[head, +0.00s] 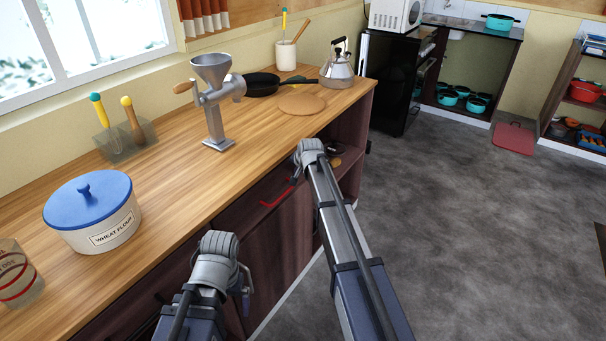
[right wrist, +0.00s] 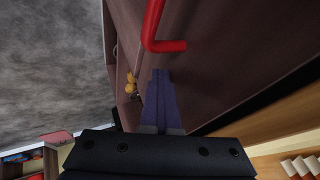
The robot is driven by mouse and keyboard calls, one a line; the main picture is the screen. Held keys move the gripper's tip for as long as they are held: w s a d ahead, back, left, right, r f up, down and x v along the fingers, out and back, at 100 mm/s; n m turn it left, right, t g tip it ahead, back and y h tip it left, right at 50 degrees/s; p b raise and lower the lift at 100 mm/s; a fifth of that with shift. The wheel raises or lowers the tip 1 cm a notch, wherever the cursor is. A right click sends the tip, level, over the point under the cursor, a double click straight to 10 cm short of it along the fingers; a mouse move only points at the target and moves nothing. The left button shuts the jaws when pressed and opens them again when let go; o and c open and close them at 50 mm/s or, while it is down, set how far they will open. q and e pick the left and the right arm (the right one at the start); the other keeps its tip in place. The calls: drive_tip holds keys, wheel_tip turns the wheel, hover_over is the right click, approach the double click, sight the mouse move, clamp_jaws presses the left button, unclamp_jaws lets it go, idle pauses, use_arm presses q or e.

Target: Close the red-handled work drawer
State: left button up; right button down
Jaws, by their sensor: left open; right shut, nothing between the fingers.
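The work drawer's dark front (head: 262,190) is below the wooden counter, with its red handle (head: 277,198) on it. In the head view I cannot tell whether the drawer stands out from the cabinet. The red handle also shows at the top of the right wrist view (right wrist: 160,45). My right gripper (right wrist: 160,75) is shut and empty, its fingers pointing toward the drawer front just beside the handle. I see no clear contact. My left gripper (head: 246,291) is open and empty, lower and nearer to me, in front of the cabinet.
The counter (head: 170,190) holds a flour canister (head: 95,215), a metal grinder (head: 214,110), a pan (head: 262,84), a round board (head: 301,103) and a kettle (head: 337,68). An open shelf (head: 347,140) is beyond the drawer. Grey floor (head: 460,220) at right is clear.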

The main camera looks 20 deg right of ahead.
drive_tip(key=shift+w+a+r, duration=0.1)
drive_tip(key=shift+w+a, duration=0.15)
idle(0.3)
use_arm(q)
wheel_tip(320, 180, up, 8)
drive_tip(key=d+p, duration=0.1)
drive_tip(key=p, duration=0.7)
drive_tip(key=shift+d, duration=0.15)
use_arm(e)
drive_tip(key=s+d+r, duration=0.3)
drive_tip(key=s+r, duration=0.5)
drive_tip(key=s, duration=0.1)
drive_tip(key=shift+s+d, duration=0.15)
drive_tip(key=shift+s, duration=0.15)
use_arm(q)
drive_tip(key=shift+s, duration=0.1)
use_arm(e)
drive_tip(key=shift+f, duration=0.1)
